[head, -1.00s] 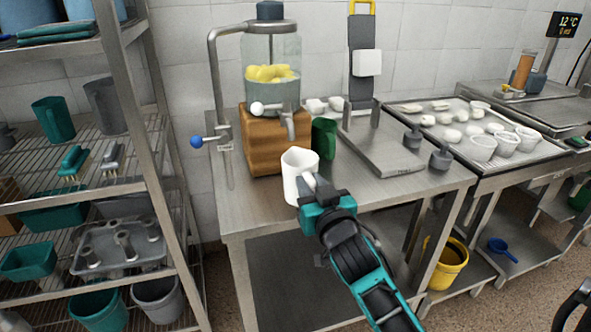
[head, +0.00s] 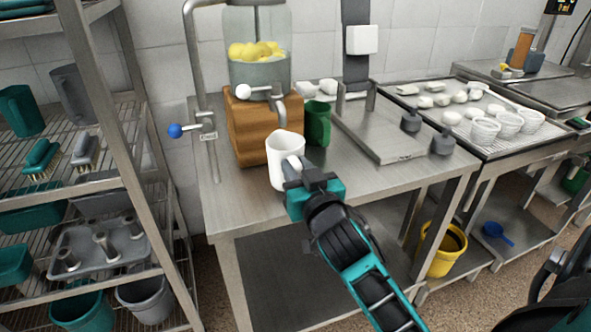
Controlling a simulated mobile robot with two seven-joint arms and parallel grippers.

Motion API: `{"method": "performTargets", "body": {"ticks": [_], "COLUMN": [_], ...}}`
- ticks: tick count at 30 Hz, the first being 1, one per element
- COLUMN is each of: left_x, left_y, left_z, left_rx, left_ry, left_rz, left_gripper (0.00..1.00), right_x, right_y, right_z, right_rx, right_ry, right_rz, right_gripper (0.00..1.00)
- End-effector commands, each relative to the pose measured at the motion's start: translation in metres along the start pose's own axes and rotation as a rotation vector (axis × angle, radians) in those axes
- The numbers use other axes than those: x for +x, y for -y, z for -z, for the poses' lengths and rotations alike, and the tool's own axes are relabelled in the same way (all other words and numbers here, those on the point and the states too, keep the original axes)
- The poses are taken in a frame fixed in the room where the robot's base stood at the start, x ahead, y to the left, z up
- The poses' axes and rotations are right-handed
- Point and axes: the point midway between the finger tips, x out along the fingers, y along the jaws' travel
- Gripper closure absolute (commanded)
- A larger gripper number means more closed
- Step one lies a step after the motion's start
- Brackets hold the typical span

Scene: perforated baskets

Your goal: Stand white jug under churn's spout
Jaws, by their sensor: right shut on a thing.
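The white jug (head: 281,160) is upright in front of the churn's wooden base. My right gripper (head: 297,172) is shut on the jug's handle, on the jug's right side. The churn (head: 259,75) has a clear tank with yellow pieces inside, on a wooden block (head: 252,128). Its metal spout (head: 282,109) points down, just above the jug's rim in the picture. I cannot tell whether the jug is directly beneath it, or whether its bottom touches the table. My left gripper is not in view.
A green jug (head: 317,123) stands right of the churn's base. A steel scale platform (head: 385,140) and dark weights (head: 411,121) are further right. A blue-knobbed lever (head: 176,131) sticks out at left. The steel table (head: 236,205) is clear in front.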

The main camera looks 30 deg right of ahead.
Motion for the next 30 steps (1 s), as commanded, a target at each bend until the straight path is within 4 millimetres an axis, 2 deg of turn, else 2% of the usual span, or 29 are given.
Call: {"method": "performTargets", "body": {"ticks": [17,18,25,30], "left_x": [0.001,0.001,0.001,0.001], "left_y": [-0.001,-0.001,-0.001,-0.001], "left_z": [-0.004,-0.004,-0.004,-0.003], "left_rx": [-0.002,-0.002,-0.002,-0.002], "left_ry": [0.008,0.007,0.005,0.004], "left_rz": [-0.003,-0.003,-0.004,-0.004], "left_gripper": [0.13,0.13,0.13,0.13], "right_x": [0.000,0.000,0.000,0.000], "right_y": [0.000,0.000,0.000,0.000], "right_z": [-0.011,-0.011,-0.011,-0.011], "right_rx": [0.001,0.001,0.000,0.000], "right_ry": [-0.001,0.000,-0.001,-0.001], "right_rz": [0.000,0.000,0.000,0.000], "right_gripper": [1.00,0.73,0.51,0.49]}}
